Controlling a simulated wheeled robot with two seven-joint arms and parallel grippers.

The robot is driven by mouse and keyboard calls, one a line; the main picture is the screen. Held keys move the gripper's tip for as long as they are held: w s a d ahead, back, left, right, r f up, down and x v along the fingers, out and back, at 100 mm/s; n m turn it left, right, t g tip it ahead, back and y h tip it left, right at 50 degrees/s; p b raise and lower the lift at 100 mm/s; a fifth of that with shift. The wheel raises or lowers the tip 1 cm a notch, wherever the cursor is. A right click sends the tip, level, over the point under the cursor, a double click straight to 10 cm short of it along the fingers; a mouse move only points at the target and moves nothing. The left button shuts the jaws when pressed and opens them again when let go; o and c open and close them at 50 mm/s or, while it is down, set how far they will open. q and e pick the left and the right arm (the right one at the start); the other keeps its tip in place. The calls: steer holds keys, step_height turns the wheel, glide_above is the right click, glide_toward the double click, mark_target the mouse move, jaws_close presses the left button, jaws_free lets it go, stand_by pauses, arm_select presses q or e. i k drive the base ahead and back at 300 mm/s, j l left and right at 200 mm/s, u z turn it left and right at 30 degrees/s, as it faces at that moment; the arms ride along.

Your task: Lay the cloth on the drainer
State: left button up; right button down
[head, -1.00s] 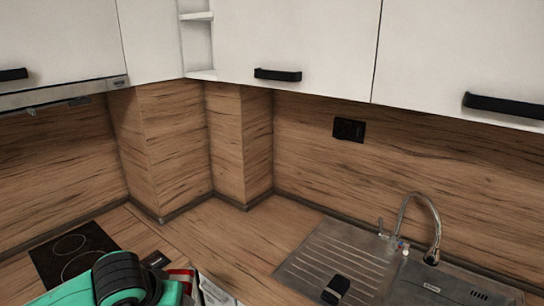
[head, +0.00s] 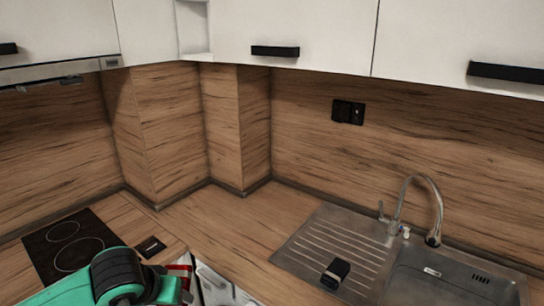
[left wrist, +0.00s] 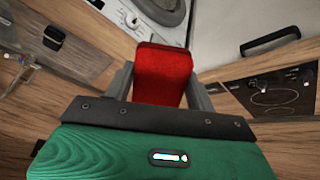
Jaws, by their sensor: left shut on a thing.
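The cloth is a red folded piece (left wrist: 163,75) held between the two fingers of my left gripper (left wrist: 160,88) in the left wrist view. In the head view a small red patch of it (head: 181,268) shows at the bottom left, beside my green arm. The drainer (head: 308,240) is the ribbed steel left part of the sink unit, to the right of the cloth in the head view and apart from it. My left gripper's fingers are mostly hidden in the head view. My right gripper is in neither view.
A black block-like item (head: 336,273) stands on the drainer's front part. The tap (head: 433,205) rises behind the sink bowl (head: 450,285). A black hob (head: 70,248) lies at the left.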

mark_target(318, 260)
steer(key=i+j, duration=0.2)
steer(key=i, duration=0.15)
steer(key=i+j, duration=0.15)
steer(key=i, duration=0.2)
steer(key=i+j+z, duration=0.1)
steer(key=z, duration=1.65)
steer(key=i+j, duration=0.05)
steer(key=j, duration=0.05)
